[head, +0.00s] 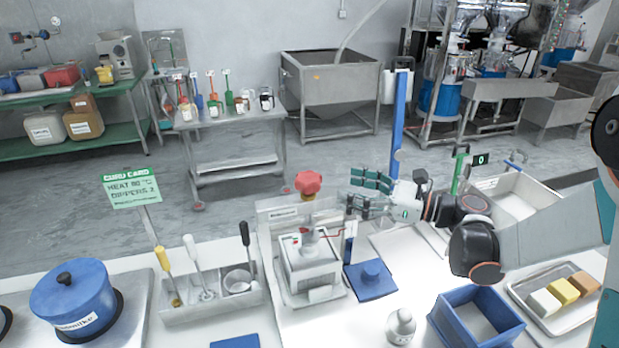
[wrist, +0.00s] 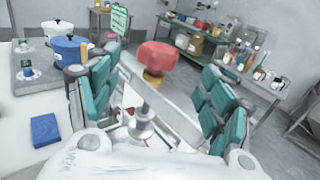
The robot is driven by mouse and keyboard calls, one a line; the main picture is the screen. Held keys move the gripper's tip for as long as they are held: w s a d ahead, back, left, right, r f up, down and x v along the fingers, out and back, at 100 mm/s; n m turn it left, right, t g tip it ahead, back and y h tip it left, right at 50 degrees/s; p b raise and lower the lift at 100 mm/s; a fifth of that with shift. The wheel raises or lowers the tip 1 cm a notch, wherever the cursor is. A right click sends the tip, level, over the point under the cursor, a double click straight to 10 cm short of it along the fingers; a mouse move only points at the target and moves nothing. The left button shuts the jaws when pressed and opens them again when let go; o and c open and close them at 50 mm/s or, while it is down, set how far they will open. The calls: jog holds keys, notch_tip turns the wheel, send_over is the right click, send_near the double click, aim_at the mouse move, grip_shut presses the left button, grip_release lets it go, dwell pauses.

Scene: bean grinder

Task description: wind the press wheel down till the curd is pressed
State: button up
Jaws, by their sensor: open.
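The red lobed press wheel (head: 308,183) tops the upright screw of the press, above a pale box-shaped press body (head: 311,268). The curd cannot be made out inside it. My gripper (head: 352,193) is open and empty, just right of the wheel in the head view, with its teal-padded fingers pointing left at it. In the wrist view the wheel (wrist: 158,57) shows between the two spread fingers, with a yellow collar (wrist: 154,82) and metal screw below. The fingers appear apart from the wheel.
A blue lidded pot (head: 74,298), a rack of dippers (head: 212,302) and a green curd card (head: 131,188) stand left. A blue square lid (head: 370,280), a white weight (head: 401,326), an open blue box (head: 477,318) and a tray of blocks (head: 566,323) lie right.

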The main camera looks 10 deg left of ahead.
aim_at(308, 177)
jog(key=b+x, duration=0.2)
jog(key=x, duration=0.9)
jog(key=shift+a, duration=0.1)
jog(key=c, duration=1.1)
